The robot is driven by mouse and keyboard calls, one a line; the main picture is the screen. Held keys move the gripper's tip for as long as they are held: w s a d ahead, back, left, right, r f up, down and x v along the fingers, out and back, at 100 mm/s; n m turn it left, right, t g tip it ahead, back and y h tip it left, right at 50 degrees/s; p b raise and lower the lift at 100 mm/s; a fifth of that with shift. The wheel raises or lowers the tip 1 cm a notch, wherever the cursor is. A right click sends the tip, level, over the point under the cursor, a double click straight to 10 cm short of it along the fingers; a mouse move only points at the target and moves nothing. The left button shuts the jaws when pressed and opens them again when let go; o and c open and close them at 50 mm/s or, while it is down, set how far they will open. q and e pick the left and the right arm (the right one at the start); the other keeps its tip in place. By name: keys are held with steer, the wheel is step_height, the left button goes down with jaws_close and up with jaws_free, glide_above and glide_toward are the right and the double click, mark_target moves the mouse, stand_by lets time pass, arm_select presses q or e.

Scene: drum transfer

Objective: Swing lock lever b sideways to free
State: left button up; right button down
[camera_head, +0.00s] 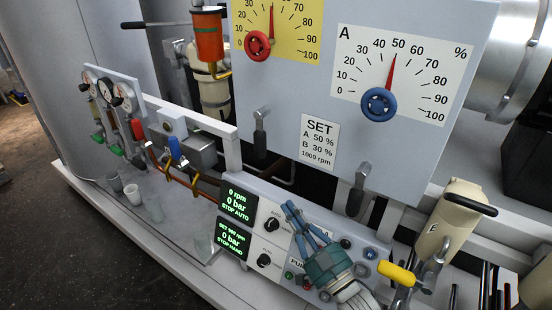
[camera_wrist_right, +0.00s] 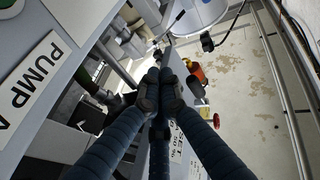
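Two grey lock levers hang at the lower edge of the grey dial board. One (camera_head: 260,132) is below the yellow dial with the red knob (camera_head: 257,46). The other (camera_head: 358,190) is below the white dial marked A, with the blue knob (camera_head: 379,104). No letter shows on either lever; the one under the yellow dial seems to be b. My right gripper (camera_head: 293,210) has blue fingers pointing up and left, below and apart from both levers. In the right wrist view its fingertips (camera_wrist_right: 159,92) are together, with nothing seen held. My left gripper is out of view.
The SET sign (camera_head: 319,143) reads A 50 %, B 30 %. A control panel (camera_head: 264,220) with green displays and knobs lies beside my right gripper. A cream cylinder with a black handle (camera_head: 449,219) and a yellow handle (camera_head: 396,273) stand to the right. Grey cups (camera_head: 132,194) stand at left.

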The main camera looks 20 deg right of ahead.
mark_target(263, 142)
steer(key=s+d+r+n+t+y, duration=0.2)
steer(key=s+r+n+t+y, duration=0.1)
steer(key=s+r+y, duration=0.3)
steer(key=shift+y, duration=0.5)
steer(key=shift+w+f+p+x, duration=0.2)
steer(key=shift+p+x, duration=0.25)
steer(key=shift+x, duration=1.9)
steer(key=shift+w+f+p+x, duration=0.25)
steer(key=shift+p+x, duration=0.2)
steer(key=shift+x, duration=1.85)
steer(key=shift+w+f+p+x, duration=0.2)
steer(key=shift+p+x, duration=0.25)
steer(key=shift+x, duration=1.9)
steer(key=shift+a, duration=0.1)
steer(key=shift+w+a+f+b, duration=0.15)
steer(key=shift+w+b, duration=0.05)
steer(key=shift+b, duration=0.15)
